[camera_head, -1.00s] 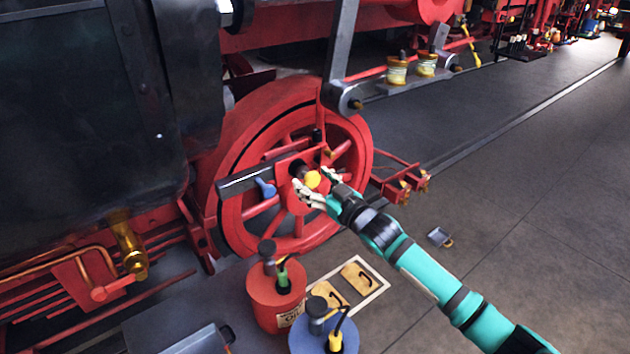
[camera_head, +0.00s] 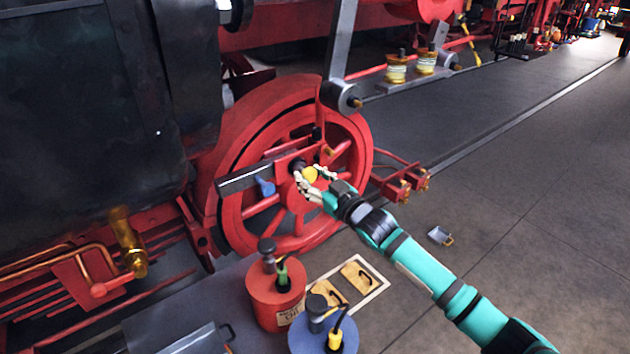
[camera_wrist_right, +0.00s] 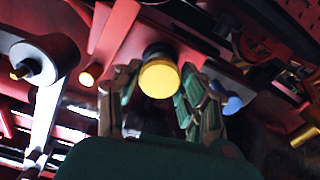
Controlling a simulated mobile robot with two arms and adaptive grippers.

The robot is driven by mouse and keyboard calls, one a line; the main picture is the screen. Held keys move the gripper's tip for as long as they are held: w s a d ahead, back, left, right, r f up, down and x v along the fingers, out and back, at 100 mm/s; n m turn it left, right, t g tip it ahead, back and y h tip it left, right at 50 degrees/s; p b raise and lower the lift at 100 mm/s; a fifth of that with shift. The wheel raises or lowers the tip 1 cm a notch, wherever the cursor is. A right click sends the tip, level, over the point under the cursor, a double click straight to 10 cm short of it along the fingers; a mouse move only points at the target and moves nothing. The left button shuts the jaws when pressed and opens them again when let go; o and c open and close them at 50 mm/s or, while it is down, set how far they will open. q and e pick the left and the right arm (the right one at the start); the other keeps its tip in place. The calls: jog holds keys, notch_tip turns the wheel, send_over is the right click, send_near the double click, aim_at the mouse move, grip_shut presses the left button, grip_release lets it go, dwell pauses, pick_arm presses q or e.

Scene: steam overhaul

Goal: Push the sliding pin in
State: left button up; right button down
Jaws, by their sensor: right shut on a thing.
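The sliding pin has a round yellow end (camera_head: 310,175) and a dark collar, and it sticks out at the hub of the red spoked wheel (camera_head: 231,216). In the right wrist view its yellow face (camera_wrist_right: 159,79) is near the centre, between my fingers. My right gripper (camera_head: 312,177) reaches in from the lower right and is shut on the pin, one finger on each side of it. How deep the pin sits cannot be told. My left gripper is not in view.
A dark rod (camera_head: 245,180) and a blue handle (camera_head: 265,187) lie left of the pin. A red oil can (camera_head: 272,305) and a blue can (camera_head: 307,340) stand below, beside a framed tray (camera_head: 376,290). The floor at right is mostly free.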

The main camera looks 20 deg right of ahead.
jog(key=shift+r, duration=0.15)
jog(key=c, duration=1.2)
grip_release()
jog(key=o, duration=0.5)
jog(key=shift+w+a, duration=0.15)
jog(key=shift+w, duration=0.1)
jog(key=shift+s, duration=0.25)
jog(key=v, duration=1.1)
jog(key=shift+s, duration=0.25)
